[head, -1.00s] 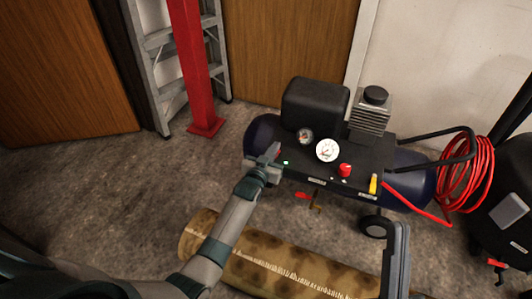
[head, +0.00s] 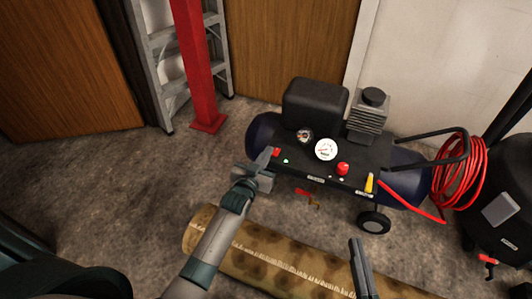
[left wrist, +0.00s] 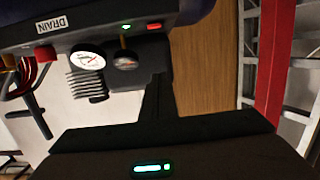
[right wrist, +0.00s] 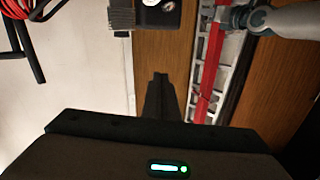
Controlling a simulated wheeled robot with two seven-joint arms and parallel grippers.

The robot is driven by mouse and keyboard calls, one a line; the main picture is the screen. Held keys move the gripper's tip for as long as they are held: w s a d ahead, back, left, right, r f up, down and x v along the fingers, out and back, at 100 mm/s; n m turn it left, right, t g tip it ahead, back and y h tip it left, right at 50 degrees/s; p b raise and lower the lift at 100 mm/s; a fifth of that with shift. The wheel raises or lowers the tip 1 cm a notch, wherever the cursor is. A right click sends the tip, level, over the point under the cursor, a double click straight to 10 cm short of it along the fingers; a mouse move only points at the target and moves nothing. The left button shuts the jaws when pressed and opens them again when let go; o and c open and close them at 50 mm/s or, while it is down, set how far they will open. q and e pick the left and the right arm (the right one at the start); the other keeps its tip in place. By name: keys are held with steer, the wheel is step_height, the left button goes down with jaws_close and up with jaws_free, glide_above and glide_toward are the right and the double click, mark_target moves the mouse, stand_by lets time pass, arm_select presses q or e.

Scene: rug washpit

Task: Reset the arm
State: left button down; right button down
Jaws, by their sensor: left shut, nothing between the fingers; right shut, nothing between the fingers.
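My left gripper (head: 266,160) is shut and empty, just in front of the left end of the air compressor's black control panel (head: 330,162). In the head view its tip is beside the red switch (head: 276,152) and the lit green light (head: 286,161); I cannot tell whether it touches. The left wrist view shows its shut fingers (left wrist: 158,95) below the switch (left wrist: 154,26) and green light (left wrist: 126,27). My right gripper (head: 356,243) is shut and empty, over the rolled rug's right part. Its fingers also show in the right wrist view (right wrist: 159,95).
The rolled, patterned rug (head: 240,250) lies on the floor in front of the compressor. A red post (head: 198,70) and a ladder (head: 157,65) stand at back left. A coiled red hose (head: 462,170) and a black tank (head: 505,200) are at right. Floor at left is clear.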

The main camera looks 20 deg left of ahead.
arm_select(q)
steer(key=shift+s+r, duration=0.15)
steer(key=shift+s, duration=0.2)
arm_select(e)
steer(key=shift+f+g, duration=0.3)
steer(key=shift+f, duration=0.15)
